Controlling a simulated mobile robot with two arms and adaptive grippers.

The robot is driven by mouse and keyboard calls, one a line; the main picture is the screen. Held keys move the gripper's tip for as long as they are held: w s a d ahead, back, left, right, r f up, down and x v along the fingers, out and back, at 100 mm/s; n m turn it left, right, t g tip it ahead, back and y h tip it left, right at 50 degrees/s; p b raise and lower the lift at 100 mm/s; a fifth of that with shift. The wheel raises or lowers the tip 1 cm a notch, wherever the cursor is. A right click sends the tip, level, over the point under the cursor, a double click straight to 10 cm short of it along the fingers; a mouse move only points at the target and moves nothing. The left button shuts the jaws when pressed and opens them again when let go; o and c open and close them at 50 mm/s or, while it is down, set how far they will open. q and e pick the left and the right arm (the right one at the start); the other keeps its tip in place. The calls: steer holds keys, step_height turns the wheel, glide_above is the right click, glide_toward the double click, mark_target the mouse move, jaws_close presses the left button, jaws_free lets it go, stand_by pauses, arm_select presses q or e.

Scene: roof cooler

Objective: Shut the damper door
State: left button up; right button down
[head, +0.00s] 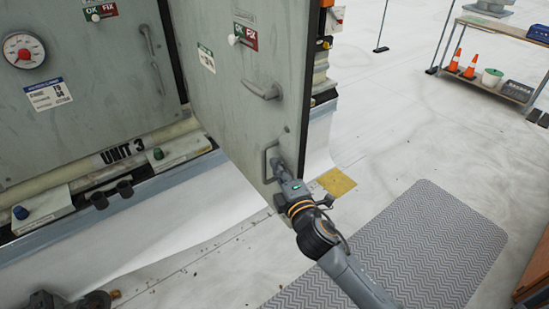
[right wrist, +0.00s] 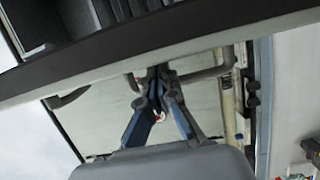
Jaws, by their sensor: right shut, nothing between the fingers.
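The damper door (head: 225,90) is a grey-green panel standing open, swung out from the unit's front. It has a bar handle (head: 263,92) midway down and a lower handle (head: 270,160) near its bottom corner. My right gripper (head: 277,166) is at this lower handle, against or very close to the door; the exact contact is hidden. In the right wrist view its blue-grey fingers (right wrist: 158,78) come together at the tips, shut and empty, beside the door's edge (right wrist: 120,72).
A grey patterned mat (head: 430,250) lies right of my arm. A bench (head: 505,85) with orange cones stands at the back right. The roof between is clear.

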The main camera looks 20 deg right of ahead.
steer(key=shift+w+a, duration=0.1)
steer(key=shift+w, duration=1)
